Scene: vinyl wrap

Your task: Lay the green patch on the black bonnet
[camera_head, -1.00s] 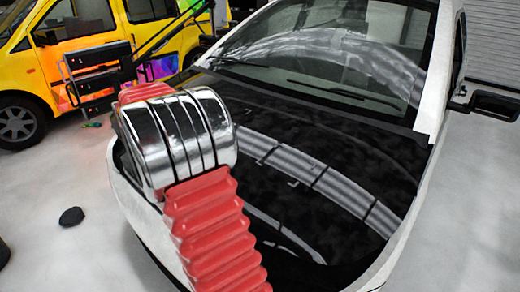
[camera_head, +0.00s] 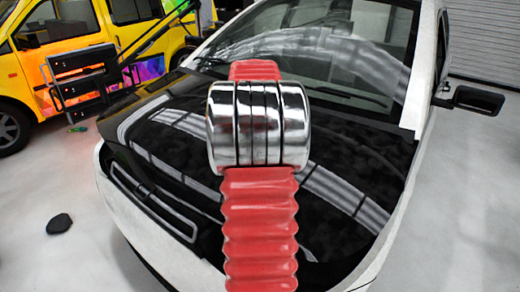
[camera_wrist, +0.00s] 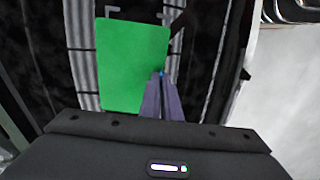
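In the wrist view, the green patch (camera_wrist: 128,60) is a flat, bright rectangle in front of the black bonnet. My gripper (camera_wrist: 160,76) has its fingers close together at the patch's right edge, and appears shut on that edge. The black bonnet (camera_head: 175,120) is glossy and fills the front of the white vehicle in the head view. Pale corner marks (camera_wrist: 182,12) show on the bonnet near the patch's top edge. I cannot tell the gap between patch and bonnet. My arm hides the patch and gripper in the head view.
The windscreen (camera_head: 310,55) rises behind the bonnet, and a side mirror (camera_head: 478,100) sticks out at right. A yellow van (camera_head: 35,65) and a black rack (camera_head: 82,75) stand at left. A dark lump (camera_head: 59,223) lies on the grey floor.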

